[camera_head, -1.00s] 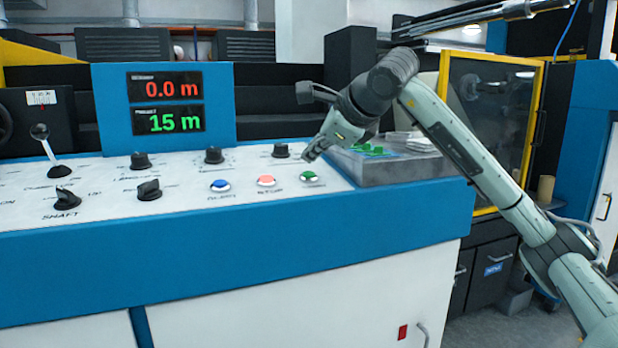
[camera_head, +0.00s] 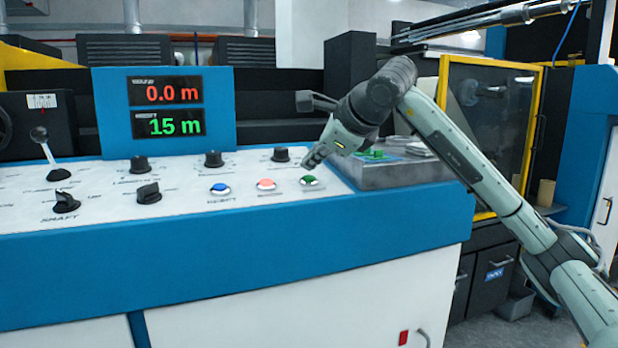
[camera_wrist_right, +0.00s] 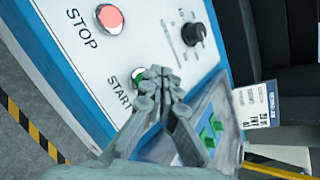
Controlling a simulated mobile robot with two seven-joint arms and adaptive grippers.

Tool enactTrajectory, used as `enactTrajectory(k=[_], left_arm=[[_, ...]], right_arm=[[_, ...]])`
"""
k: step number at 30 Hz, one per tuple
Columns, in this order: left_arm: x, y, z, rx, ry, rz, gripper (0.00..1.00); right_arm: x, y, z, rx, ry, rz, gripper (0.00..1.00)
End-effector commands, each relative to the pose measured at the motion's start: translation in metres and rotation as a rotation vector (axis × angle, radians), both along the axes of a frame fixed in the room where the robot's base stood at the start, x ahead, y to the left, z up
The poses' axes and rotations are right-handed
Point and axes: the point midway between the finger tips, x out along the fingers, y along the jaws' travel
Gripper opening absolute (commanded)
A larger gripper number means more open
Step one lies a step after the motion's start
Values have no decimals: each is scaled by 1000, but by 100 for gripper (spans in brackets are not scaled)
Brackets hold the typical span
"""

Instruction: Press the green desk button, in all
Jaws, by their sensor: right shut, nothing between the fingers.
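The green desk button (camera_head: 309,181) is on the sloped white panel, at the right end of a row with a red and a blue button. It also shows in the right wrist view (camera_wrist_right: 137,75), beside the word START, partly covered by my fingertips. My right gripper (camera_head: 308,163) is shut and empty, its tips just above the green button in the head view. In the wrist view its fingertips (camera_wrist_right: 158,76) overlap the button's right edge. I cannot tell whether they touch it. My left gripper is not in view.
The red button (camera_head: 266,184), marked STOP in the wrist view, and the blue button (camera_head: 220,188) are to the left. A black knob (camera_head: 281,154) stands behind the gripper. A grey tray (camera_head: 400,174) with green pieces is right of the panel.

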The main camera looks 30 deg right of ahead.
Motion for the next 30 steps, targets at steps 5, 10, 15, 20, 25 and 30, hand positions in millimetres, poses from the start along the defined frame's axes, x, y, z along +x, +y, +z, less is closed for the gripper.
enactTrajectory(k=[5, 10, 15, 20, 25, 30], left_arm=[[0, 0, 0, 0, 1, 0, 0], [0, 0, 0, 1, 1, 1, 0], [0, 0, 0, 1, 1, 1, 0], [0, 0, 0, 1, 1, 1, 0], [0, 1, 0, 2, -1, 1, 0], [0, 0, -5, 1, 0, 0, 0]], right_arm=[[0, 0, 0, 0, 0, 0, 0], [0, 0, 0, 0, 0, 0, 0], [0, 0, 0, 0, 0, 0, 0], [0, 0, 0, 0, 0, 0, 0], [0, 0, -1, 0, 0, 0, 0], [1, 0, -8, 0, 1, -1, 0]])
